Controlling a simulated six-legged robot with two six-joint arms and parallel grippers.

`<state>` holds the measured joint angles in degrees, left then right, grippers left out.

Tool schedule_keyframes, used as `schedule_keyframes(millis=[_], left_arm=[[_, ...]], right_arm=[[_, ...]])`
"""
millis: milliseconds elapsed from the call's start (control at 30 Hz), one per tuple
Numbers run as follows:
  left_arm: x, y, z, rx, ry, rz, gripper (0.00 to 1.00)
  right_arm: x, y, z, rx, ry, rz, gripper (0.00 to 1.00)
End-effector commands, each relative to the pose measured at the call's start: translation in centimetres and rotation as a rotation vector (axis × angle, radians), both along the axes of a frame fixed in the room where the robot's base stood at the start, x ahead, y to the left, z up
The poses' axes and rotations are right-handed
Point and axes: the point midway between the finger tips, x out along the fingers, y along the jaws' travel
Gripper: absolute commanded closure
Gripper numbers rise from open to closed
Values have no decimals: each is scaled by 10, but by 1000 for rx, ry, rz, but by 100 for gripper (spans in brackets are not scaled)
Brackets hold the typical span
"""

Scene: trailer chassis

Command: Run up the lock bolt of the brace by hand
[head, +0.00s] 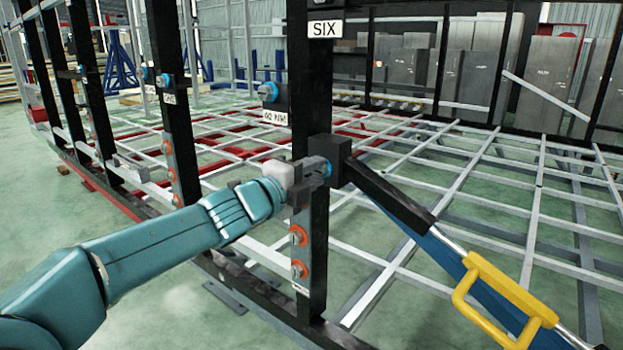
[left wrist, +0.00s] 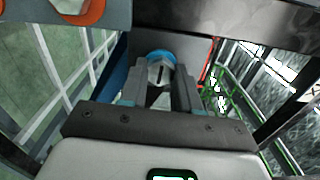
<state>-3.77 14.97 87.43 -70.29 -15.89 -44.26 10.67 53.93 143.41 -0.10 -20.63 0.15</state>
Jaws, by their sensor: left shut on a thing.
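The brace (head: 395,198) slants down to the right from the post marked SIX (head: 311,95). It has a black head block, a blue body and a yellow handle (head: 478,295). My left gripper (head: 316,171) reaches in from the left at the post and is shut on the bolt. In the left wrist view the silver bolt head (left wrist: 160,70) with its blue collar sits between the two grey fingers (left wrist: 158,92). My right gripper is not in view.
Orange-ringed bolts (head: 299,252) run down the post below my gripper. A "40 N·m" label (head: 275,118) and another blue-ringed bolt (head: 268,91) are above left. The chassis lattice (head: 450,170) fills the ground behind. Green floor lies open at lower left.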

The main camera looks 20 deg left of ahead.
Motion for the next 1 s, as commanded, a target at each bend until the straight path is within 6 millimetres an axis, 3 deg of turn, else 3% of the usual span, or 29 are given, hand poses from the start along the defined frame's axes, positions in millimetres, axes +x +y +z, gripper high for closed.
schedule_keyframes(millis=[600, 1000], left_arm=[[0, -1, -6, 548, -192, -5, 98], [0, -1, -5, 823, -292, -5, 99]], right_arm=[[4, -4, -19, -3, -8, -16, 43], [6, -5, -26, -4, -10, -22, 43]])
